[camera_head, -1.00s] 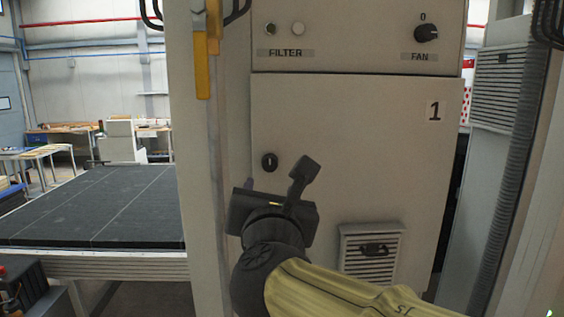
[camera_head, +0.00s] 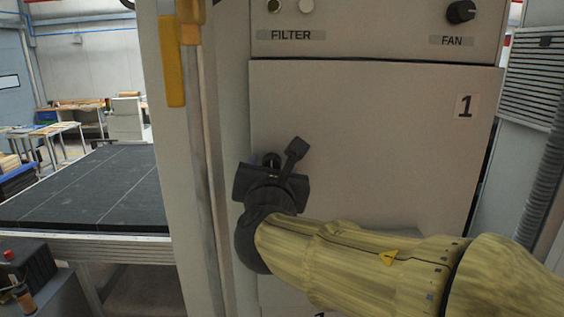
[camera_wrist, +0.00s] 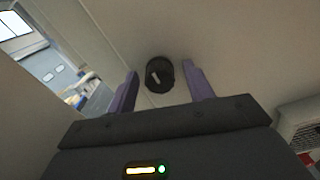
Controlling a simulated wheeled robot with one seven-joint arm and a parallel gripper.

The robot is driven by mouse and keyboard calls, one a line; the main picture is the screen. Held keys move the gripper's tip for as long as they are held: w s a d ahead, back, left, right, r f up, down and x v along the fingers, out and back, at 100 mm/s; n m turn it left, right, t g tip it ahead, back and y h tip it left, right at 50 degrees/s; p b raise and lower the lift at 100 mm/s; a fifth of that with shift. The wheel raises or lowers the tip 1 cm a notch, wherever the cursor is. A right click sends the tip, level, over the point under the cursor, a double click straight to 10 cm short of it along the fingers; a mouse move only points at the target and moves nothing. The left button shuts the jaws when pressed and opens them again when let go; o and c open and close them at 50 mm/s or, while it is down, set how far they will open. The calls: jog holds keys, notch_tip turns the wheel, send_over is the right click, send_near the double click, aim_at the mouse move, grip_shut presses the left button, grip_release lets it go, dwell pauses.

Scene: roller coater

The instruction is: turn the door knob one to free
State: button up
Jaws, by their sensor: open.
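In the wrist view the knob (camera_wrist: 159,76) shows a white pointer mark and lies between and beyond the two purple-grey fingers. My gripper (camera_wrist: 160,84) is open, one finger on each side of the knob, with nothing held. In the head view my gripper (camera_head: 271,170) is just in front of the knob and hides its lower part. I cannot tell whether the fingers touch it.
A yellow handle (camera_head: 171,60) hangs on the post at left. A dark conveyor table (camera_head: 90,190) stands farther left. The door face right of the knob is clear.

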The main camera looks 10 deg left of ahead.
jog(key=shift+s, duration=0.2)
jog(key=shift+w, duration=0.1)
jog(key=c, duration=1)
